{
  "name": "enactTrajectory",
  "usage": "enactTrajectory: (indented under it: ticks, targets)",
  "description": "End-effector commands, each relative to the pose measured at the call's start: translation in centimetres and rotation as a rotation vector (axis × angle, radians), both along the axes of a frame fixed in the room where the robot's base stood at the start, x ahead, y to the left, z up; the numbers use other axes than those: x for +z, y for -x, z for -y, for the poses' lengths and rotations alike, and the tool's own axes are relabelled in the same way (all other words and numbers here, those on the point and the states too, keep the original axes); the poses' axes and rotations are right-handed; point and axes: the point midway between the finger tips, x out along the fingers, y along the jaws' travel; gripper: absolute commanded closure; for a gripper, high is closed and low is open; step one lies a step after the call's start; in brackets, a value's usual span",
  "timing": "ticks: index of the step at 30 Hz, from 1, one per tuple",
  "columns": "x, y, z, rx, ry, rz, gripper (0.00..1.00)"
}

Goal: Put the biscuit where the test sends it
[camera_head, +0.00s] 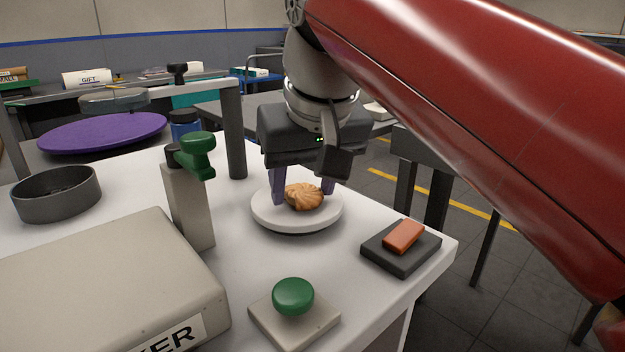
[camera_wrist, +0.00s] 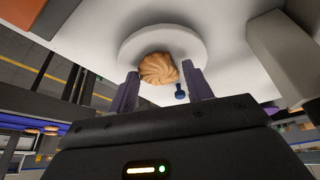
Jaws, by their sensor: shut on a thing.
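A golden, swirled biscuit (camera_head: 304,196) is at the white round plate (camera_head: 297,222), on the white table. My gripper (camera_head: 303,190) points down with its purple fingers on either side of the biscuit and is shut on it. The wrist view shows the biscuit (camera_wrist: 158,68) between the fingertips, in front of the plate (camera_wrist: 195,45). I cannot tell whether the biscuit touches the plate or is slightly above it. A grey box (camera_head: 100,285) with a partly cut-off label stands at the lower left. A sign reading GIFT (camera_head: 88,78) stands on a counter at the back left.
A post with a green handle (camera_head: 197,155) stands left of the plate. A green button (camera_head: 293,296) on a base is in front. An orange block (camera_head: 404,236) lies on a dark pad (camera_head: 378,250) at right. A dark round dish (camera_head: 56,196) and purple disc (camera_head: 103,132) are left.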

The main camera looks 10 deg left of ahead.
Motion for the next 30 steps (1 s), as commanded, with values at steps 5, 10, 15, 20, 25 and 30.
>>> enactTrajectory:
  ticks: [5,10,15,20,25,30]
  targets:
    - [-0.1,0.0,0.0,0.000,0.000,0.000,0.58]
    - [-0.4,0.0,0.0,0.000,0.000,0.000,0.46]
    - [-0.4,0.0,0.0,0.000,0.000,0.000,0.28]
    - [-0.4,0.0,0.0,0.000,0.000,0.000,0.28]
    - [-0.6,0.0,-0.1,0.002,0.000,0.000,0.28]
    - [2.4,0.8,0.5,0.000,-0.002,0.003,0.28]
